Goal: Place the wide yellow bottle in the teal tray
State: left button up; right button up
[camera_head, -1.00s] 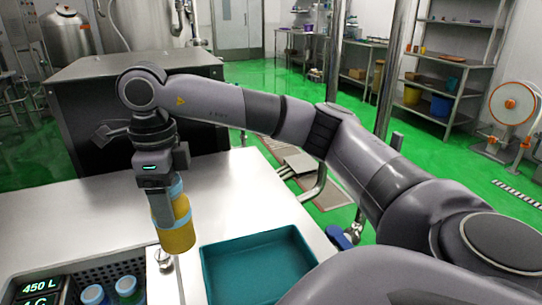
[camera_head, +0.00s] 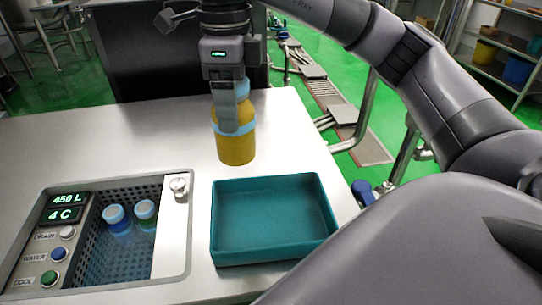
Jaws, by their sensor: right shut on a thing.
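The wide yellow bottle (camera_head: 236,147) has a light blue band and a light blue cap. It is upright just behind the teal tray, over the steel counter; I cannot tell whether its base touches the counter. My right gripper (camera_head: 229,112) comes down from above and is shut on the bottle's upper part, hiding some of it. The teal tray (camera_head: 328,222) lies on the counter at the centre, and it is empty. My left gripper is not in view.
A sunken basin (camera_head: 88,262) at the left holds two blue-capped bottles (camera_head: 114,214) (camera_head: 145,209) beside a button panel (camera_head: 60,233). A small metal knob (camera_head: 179,186) stands between basin and tray. The steel counter (camera_head: 110,135) is clear behind them.

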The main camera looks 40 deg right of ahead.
notch_tip(320, 180, down, 20)
jog(key=b, duration=0.2)
jog(key=shift+r+b, duration=0.15)
jog(key=shift+b, duration=0.2)
jog(key=shift+f, duration=0.2)
jog(key=o, duration=1.4)
jog(key=shift+c, duration=0.2)
